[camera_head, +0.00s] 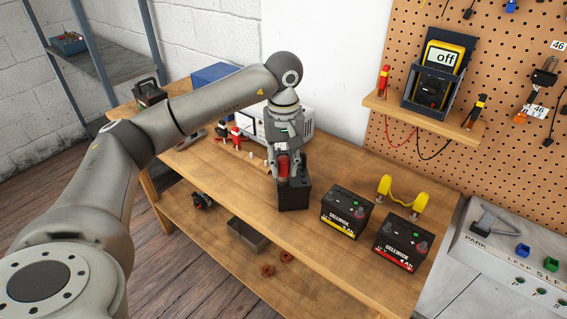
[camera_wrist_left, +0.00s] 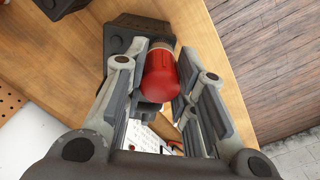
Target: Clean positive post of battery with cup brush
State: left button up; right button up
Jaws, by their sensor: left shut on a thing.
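My left gripper (camera_head: 290,176) points down over a black battery (camera_head: 293,196) on the workbench. It is shut on a red cylindrical thing (camera_head: 283,165), apparently the cup brush's handle. In the left wrist view the red cylinder (camera_wrist_left: 160,76) stands between the fingers, end toward the camera. The battery (camera_wrist_left: 122,42) is behind it there. The brush's working end and the post below it are hidden, so I cannot tell if they touch. My right gripper is not in view.
Two more black batteries, one with a yellow stripe (camera_head: 345,212) and one with a red stripe (camera_head: 399,246), stand to the right. A yellow-ended tool (camera_head: 403,196) lies behind them. A multimeter reading off (camera_head: 441,62) stands on a small shelf. A grey open bin (camera_head: 249,236) sits below.

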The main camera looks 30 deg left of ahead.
pick_arm(q)
jog(key=m+b, duration=0.1)
jog(key=m, duration=0.6)
jog(key=shift+m, duration=0.3)
jog(key=n, duration=0.9)
jog(key=shift+n, duration=0.4)
jog(key=m+b, duration=0.1)
jog(key=m, duration=0.3)
jog(key=shift+m, duration=0.3)
jog(key=m, duration=0.5)
